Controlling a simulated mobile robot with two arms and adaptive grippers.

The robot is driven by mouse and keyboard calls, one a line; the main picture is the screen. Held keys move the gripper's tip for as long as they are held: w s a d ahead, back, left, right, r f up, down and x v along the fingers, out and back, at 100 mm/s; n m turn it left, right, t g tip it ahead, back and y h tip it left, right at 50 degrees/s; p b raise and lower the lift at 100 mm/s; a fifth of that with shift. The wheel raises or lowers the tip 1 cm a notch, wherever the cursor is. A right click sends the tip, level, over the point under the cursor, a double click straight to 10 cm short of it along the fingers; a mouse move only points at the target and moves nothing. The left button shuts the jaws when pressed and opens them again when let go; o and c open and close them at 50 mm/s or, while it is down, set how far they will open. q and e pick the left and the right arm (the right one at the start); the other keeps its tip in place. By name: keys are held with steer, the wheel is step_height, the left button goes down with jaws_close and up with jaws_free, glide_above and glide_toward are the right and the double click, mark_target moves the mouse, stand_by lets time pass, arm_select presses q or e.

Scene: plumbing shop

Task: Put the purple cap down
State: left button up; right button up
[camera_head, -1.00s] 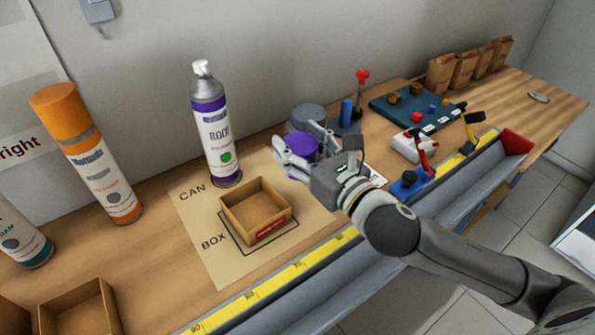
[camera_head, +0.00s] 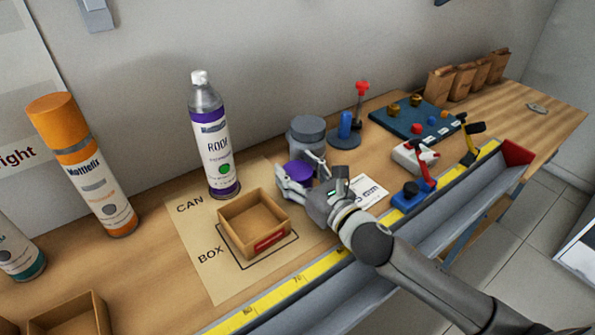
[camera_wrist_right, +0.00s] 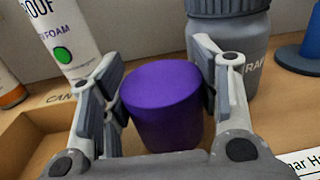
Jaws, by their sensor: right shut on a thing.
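The purple cap (camera_head: 299,171) is held between the fingers of my right gripper (camera_head: 300,178). In the right wrist view the cap (camera_wrist_right: 164,106) sits between both finger pads, upright. It is close to the bench top; I cannot tell whether it touches it. The white and purple ROOF can (camera_head: 213,145) stands uncapped, with a pale nozzle on top, on the CAN part of the paper mat (camera_head: 208,266). My left gripper is not in view.
An open cardboard box (camera_head: 252,222) sits on the BOX outline, left of my gripper. A grey jar (camera_head: 307,134) stands just behind the cap. An orange-capped can (camera_head: 87,170) stands at the left. A yellow ruler strip (camera_head: 290,286) runs along the front edge.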

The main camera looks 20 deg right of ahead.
steer(key=shift+f, duration=0.4)
steer(key=o, duration=0.7)
